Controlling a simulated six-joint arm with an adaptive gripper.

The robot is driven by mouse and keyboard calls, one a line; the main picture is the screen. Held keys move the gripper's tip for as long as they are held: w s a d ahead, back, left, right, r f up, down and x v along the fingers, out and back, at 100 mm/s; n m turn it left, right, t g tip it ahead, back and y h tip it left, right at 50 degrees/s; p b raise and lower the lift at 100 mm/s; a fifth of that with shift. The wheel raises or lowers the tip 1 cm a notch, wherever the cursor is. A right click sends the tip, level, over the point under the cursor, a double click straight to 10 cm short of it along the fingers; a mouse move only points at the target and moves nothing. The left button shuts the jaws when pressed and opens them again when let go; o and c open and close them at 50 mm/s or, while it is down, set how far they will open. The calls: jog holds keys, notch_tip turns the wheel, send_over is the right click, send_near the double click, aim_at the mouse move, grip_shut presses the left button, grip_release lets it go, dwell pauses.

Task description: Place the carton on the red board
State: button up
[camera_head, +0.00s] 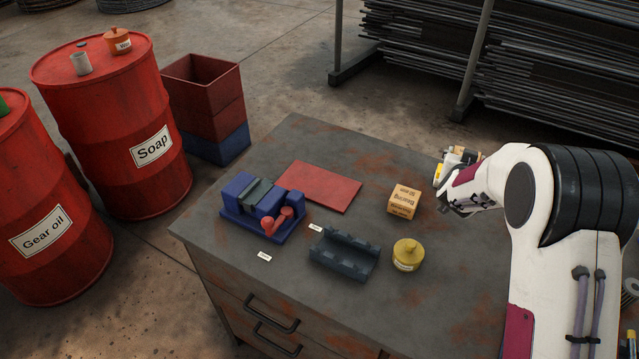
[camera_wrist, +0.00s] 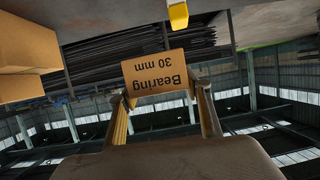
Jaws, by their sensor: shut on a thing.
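A tan carton (camera_wrist: 156,72) printed "Bearing 30 mm" sits between the fingertips of my gripper (camera_wrist: 161,90) in the wrist view. My gripper is shut on it, and the print reads upside down. In the head view a tan carton (camera_head: 404,201) with the same print shows just left of my gripper (camera_head: 450,200), over the right part of the table. The finger contact cannot be made out from there. The flat red board (camera_head: 318,187) lies on the table, left of that carton, with its top bare.
The table (camera_head: 330,140) also bears a blue vise-like fixture (camera_head: 262,208), a dark grey cradle (camera_head: 343,254) and a yellow lidded pot (camera_head: 408,256). Small labels lie near the front. Red drums (camera_head: 110,120) and stacked bins (camera_head: 205,105) stand left of the table.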

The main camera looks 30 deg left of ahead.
jog(key=s+a+r+n+g+y, duration=0.15)
jog(key=a+n+y, duration=0.25)
jog(key=a, duration=0.6)
jog(key=s+a+r+n+g+y, duration=0.1)
jog(key=s+a+r+n+y, duration=0.2)
jog(key=a, duration=0.6)
jog(key=s+a+f+n+g+y, duration=0.4)
jog(key=s+a+n+g, duration=0.2)
jog(key=s+a, duration=0.3)
jog(key=shift+s+a+y, duration=0.3)
jog(key=shift+s+a, duration=0.1)
jog(key=shift+a, duration=0.1)
send_over(337, 191)
jog(key=shift+f, duration=3.15)
